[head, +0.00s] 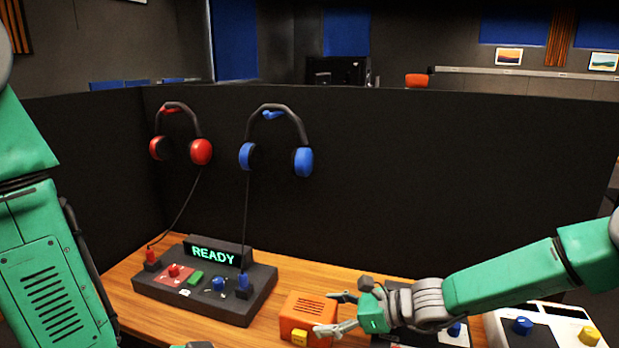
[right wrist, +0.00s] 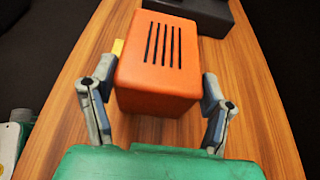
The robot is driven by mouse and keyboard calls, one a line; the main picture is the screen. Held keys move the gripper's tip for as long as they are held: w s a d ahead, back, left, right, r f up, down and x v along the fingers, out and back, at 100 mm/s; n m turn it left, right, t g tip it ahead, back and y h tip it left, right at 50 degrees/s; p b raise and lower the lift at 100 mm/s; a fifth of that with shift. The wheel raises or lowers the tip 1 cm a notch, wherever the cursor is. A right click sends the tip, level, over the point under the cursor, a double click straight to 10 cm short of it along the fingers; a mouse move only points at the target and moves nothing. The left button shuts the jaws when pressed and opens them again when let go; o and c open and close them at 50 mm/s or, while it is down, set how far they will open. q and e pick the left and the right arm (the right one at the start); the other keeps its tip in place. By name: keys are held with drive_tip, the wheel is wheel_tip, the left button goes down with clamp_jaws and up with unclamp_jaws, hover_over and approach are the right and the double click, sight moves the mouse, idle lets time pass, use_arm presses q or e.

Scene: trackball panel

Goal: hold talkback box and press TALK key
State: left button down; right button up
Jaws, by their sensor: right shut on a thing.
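The orange talkback box (head: 308,313) sits on the wooden desk, with slots in its top. It also shows in the right wrist view (right wrist: 160,60), between the fingers. Its yellow TALK key (head: 299,337) is on the near side in the head view, and it shows at the box's left side in the right wrist view (right wrist: 118,47). My right gripper (head: 335,314) reaches in from the right and is shut on the box, one finger on each side (right wrist: 157,100).
A black panel (head: 170,292) with a READY display stands left of the box. Red headphones (head: 201,151) and blue headphones (head: 303,161) hang on the dark partition (head: 420,180). A white panel (head: 502,336) with knobs is at the right. Bare desk lies between the black panel and the box.

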drive_tip(key=o, duration=1.3)
drive_tip(key=v, duration=1.1)
drive_tip(key=shift+d, duration=0.3)
drive_tip(key=shift+s+d+r, duration=0.1)
drive_tip(key=shift+d+r, duration=0.05)
drive_tip(key=shift+d, duration=0.05)
drive_tip(key=shift+o, duration=0.8)
